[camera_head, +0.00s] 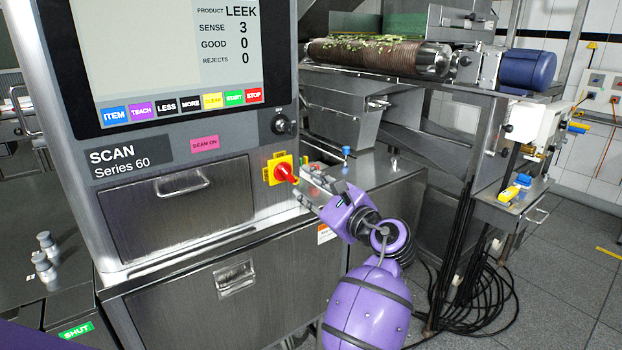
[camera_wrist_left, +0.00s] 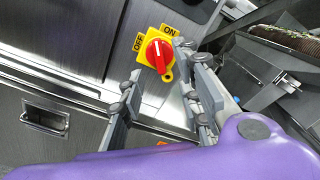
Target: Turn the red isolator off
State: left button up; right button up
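The red isolator knob (camera_head: 286,174) sits on a yellow plate (camera_head: 270,170) on the front of the steel scanner. In the left wrist view the red knob (camera_wrist_left: 159,54) shows its raised bar roughly upright in the picture. The plate there (camera_wrist_left: 140,56) is marked OFF on the left and ON at the top right. My left gripper (camera_head: 306,188) is in front of and just right of the knob in the head view. In the wrist view its fingers (camera_wrist_left: 158,68) are spread apart, one each side of the knob, with clear gaps and no visible contact. My right gripper is not in view.
Above the isolator is a black rotary switch (camera_head: 282,125) and a screen panel with coloured buttons. A pink BEAM ON label (camera_head: 205,144) shows left of it. A steel drawer (camera_head: 175,208) lies to the left. The roller conveyor (camera_head: 380,57) stands behind right.

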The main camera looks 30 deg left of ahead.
aim_at(287, 174)
pick_arm(q)
jog(key=x, duration=0.8)
jog(key=shift+p, duration=0.3)
jog(key=shift+s, duration=0.1)
grip_shut()
